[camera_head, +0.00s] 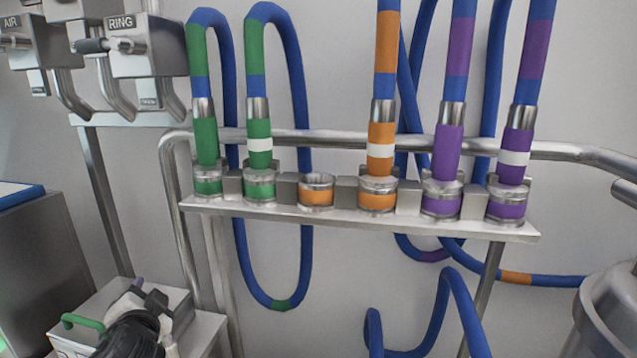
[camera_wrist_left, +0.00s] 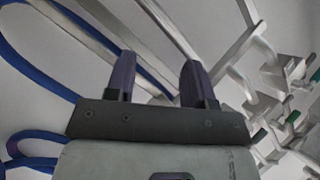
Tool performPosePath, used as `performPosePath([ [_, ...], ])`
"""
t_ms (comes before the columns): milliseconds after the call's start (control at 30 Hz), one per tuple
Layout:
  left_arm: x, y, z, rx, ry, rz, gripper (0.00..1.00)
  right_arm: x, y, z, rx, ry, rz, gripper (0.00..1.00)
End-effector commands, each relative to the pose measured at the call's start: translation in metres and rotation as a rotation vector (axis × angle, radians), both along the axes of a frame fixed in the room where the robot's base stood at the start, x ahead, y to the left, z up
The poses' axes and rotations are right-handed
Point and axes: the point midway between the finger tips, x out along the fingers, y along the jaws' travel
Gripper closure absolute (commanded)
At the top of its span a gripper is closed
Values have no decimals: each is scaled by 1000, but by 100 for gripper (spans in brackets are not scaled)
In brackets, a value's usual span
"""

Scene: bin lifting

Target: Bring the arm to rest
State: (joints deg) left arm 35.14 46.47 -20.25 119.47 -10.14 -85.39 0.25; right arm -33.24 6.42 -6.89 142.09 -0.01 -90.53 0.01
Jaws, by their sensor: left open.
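My left gripper (camera_head: 147,293) is low at the left of the head view, in front of the lower part of the metal frame. Part of its dark wrist shows at the bottom edge. In the left wrist view the two dark purple fingers of the gripper (camera_wrist_left: 158,65) stand well apart with nothing between them. The gripper is open and empty. Behind the fingers are metal bars and a pale wall. My right gripper is in neither view.
A metal rack (camera_head: 330,218) holds several colour-banded hose couplings; one orange socket (camera_head: 316,190) has no hose. Blue hoses (camera_head: 300,262) hang below. Valve boxes (camera_head: 148,45) are on the upper left wall. A round grey metal vessel (camera_head: 605,310) stands at lower right.

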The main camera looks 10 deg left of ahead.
Motion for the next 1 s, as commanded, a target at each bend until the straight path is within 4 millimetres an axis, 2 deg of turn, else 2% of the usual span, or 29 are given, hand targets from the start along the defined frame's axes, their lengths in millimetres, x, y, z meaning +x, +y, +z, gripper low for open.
performPosePath([
  [33,-12,-28,-29,-80,57,-50,51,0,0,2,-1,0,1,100],
  [200,-65,-107,-107,-328,201,-220,51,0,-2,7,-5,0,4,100],
  [333,-113,-146,-154,-495,282,-282,51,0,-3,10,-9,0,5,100],
  [600,-213,-184,-256,-772,507,-187,51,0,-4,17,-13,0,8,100],
  [700,-247,-193,-285,-835,591,-141,51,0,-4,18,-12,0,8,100],
  [800,-278,-201,-306,-879,664,-104,51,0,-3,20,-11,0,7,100],
  [1000,-334,-207,-335,-915,796,-38,51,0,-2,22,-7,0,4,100],
])
